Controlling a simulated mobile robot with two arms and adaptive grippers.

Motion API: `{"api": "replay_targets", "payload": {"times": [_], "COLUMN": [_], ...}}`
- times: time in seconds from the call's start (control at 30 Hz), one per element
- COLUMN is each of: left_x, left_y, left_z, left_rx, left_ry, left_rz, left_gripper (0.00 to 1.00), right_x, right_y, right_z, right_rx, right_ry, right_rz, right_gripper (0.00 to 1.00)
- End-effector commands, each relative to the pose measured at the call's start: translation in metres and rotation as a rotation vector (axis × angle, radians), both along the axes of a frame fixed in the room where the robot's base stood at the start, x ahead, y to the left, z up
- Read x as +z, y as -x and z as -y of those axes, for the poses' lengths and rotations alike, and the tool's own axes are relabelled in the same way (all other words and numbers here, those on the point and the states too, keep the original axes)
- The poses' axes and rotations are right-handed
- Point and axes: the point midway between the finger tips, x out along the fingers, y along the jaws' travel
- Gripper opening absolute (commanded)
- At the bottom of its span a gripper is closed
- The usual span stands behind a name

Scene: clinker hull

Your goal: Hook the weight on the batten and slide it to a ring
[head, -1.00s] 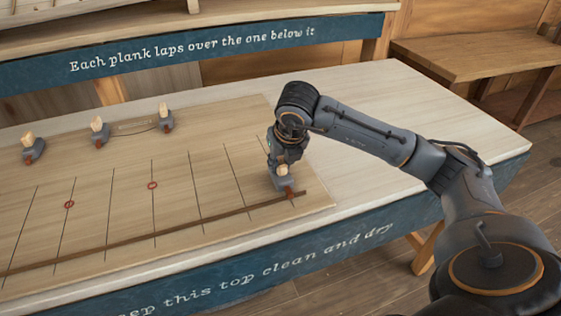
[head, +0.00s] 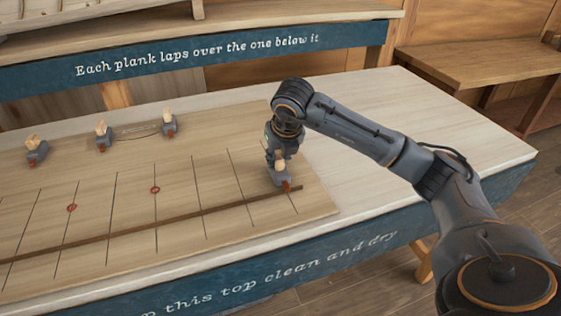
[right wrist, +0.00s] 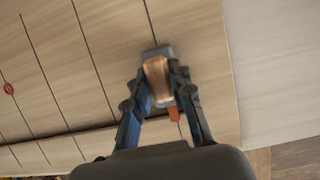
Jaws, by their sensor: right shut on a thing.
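My right gripper (head: 280,166) is shut on a grey weight with a pale wooden knob and a red hook (head: 287,186). The weight also shows between the fingers in the right wrist view (right wrist: 157,80). The hook meets the thin brown batten (head: 130,233) near its right end; whether it is fully hooked over I cannot tell. Two red rings are drawn on the board lines, a left ring (head: 72,208) and a right ring (head: 155,189), both on the far side of the batten and apart from it. My left gripper is not in view.
Three similar weights, a left one (head: 37,150), a middle one (head: 103,137) and a right one (head: 170,125), stand along the board's far side. The board (head: 215,225) is otherwise clear around the batten. Bare bench top (head: 390,130) lies to the right.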

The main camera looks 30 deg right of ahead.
Motion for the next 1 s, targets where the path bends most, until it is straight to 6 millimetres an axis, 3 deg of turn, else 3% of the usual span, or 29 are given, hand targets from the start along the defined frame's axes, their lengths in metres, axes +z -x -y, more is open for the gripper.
{"api": "replay_targets", "payload": {"times": [0.6,1.0], "left_x": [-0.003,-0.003], "left_y": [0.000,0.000], "left_z": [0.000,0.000], "left_rx": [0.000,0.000], "left_ry": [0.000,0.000], "left_rz": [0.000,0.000], "left_gripper": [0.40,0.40], "right_x": [0.002,0.002], "right_y": [-0.033,-0.037], "right_z": [0.008,0.009], "right_rx": [-0.001,0.000], "right_ry": [-0.002,-0.001], "right_rz": [0.006,0.005], "right_gripper": [0.00,0.00]}}
